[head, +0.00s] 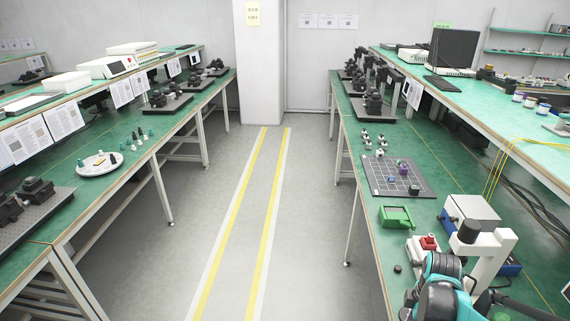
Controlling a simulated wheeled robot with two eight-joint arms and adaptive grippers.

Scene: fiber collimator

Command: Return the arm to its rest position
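Part of my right arm, with teal and dark grey links, shows at the lower right in the head view, over the near end of the right bench (370,205). No fingers of my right gripper can be made out. My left arm and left gripper are out of view. A dark grey perforated plate (376,181) lies on the right bench with small parts on it, including a purple one (403,168). A green tray (396,217) sits just in front of the plate.
A white device with a black top (496,257) and a red-topped block (428,243) stand close to my arm. A grey-white box (471,214) is behind them. The left bench carries a round white tray (99,164). The marked aisle (245,230) between the benches is clear.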

